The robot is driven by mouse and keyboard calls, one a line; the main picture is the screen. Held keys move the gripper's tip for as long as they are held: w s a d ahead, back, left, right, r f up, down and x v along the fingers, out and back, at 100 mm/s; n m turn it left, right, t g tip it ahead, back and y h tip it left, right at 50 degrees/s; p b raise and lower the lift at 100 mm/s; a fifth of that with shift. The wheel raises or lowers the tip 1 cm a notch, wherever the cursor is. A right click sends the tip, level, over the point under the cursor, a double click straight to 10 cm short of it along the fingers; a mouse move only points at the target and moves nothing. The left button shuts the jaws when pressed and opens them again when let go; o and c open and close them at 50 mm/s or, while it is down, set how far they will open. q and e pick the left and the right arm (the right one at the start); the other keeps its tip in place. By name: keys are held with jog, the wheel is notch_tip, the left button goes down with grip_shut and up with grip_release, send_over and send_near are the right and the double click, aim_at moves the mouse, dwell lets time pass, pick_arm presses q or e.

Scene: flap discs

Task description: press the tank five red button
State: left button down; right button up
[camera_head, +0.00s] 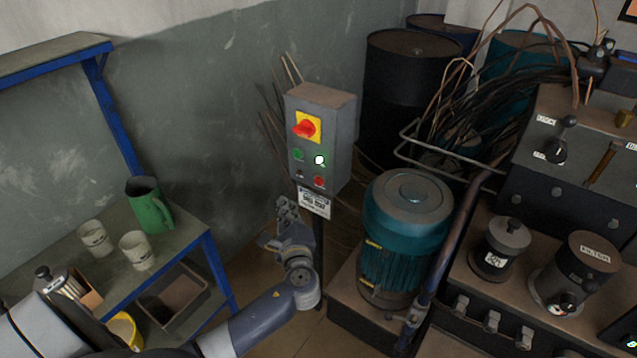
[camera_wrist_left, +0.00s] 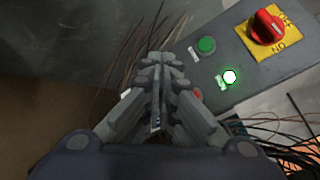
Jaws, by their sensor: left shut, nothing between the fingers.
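A grey control box (camera_head: 318,135) stands on a post by the wall. Its red button (camera_head: 319,181) is at the lower right of the front face. In the left wrist view the red button (camera_wrist_left: 197,94) is partly hidden behind the gripper's right finger. Above it are a lit lamp (camera_head: 319,160), a green button (camera_head: 298,154) and a red rotary knob on a yellow plate (camera_head: 306,128). A label (camera_head: 314,202) below is too small to read surely. My left gripper (camera_head: 286,203) is shut and empty, just below and left of the box; contact cannot be told.
A teal motor (camera_head: 407,235) stands right of the post. A blue-framed shelf (camera_head: 190,255) with a green jug (camera_head: 149,208) and white mugs (camera_head: 138,250) is at the left. Dark drums (camera_head: 407,95) and loose cables lie behind. A machine bench (camera_head: 480,290) fills the right.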

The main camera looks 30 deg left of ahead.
aim_at(319, 181)
pick_arm(q)
jog(key=w+b, duration=0.3)
jog(key=w, duration=0.5)
jog(key=shift+w+d, duration=0.3)
jog(key=shift+d, duration=0.05)
jog(key=shift+w, duration=0.15)
dwell(1.0)
jog(key=shift+w+b, duration=0.3)
jog(key=shift+w+d, duration=0.1)
jog(key=shift+w, duration=0.35)
dwell(0.7)
jog(key=shift+s, duration=0.15)
jog(key=shift+s+p, duration=0.35)
jog(key=shift+s, duration=0.4)
jog(key=shift+s, duration=0.1)
